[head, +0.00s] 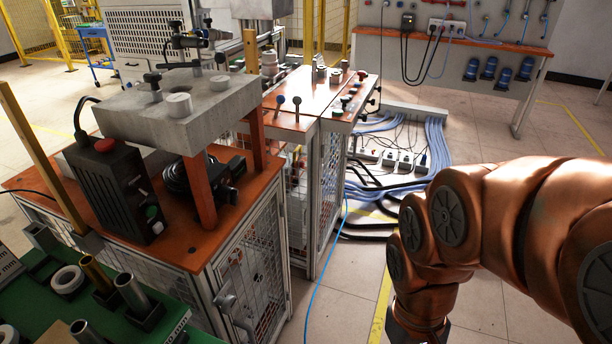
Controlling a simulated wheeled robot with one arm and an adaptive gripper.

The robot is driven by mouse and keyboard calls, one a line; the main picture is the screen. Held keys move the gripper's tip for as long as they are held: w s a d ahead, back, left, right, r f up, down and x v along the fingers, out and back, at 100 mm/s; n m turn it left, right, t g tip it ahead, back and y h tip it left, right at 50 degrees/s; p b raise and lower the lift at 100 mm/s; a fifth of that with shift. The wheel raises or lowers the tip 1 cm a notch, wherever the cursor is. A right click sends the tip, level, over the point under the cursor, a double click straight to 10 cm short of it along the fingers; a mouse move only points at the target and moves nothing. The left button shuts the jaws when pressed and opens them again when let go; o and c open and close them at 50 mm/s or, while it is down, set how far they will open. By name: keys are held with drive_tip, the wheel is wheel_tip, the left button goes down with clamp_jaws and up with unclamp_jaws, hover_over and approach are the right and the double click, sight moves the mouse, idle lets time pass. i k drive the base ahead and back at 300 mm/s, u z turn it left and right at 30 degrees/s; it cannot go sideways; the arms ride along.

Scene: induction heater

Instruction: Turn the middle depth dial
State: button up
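No part is plainly marked as the middle depth dial. A thick grey plate (205,120) stands on red posts and carries round light-grey knobs, one at its front (180,104) and one farther back (219,83). A black-topped knob (152,82) sits at its left. A second cabinet behind has a panel (347,105) with several small knobs and buttons, too small to tell apart. My copper arm comes in from the right and bends down at the bottom edge. My gripper is out of view below the frame.
A black control box (118,190) with a red button stands on the orange cabinet top (185,243). Metal tubes (133,293) stand on a green surface at bottom left. Cables and power strips (405,160) lie on the floor behind. Floor between cabinets and my arm is mostly clear, crossed by a blue cable.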

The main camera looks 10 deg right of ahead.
sight(226, 194)
drive_tip(key=z, duration=0.6)
drive_tip(key=k, duration=1)
drive_tip(key=u, duration=1.6)
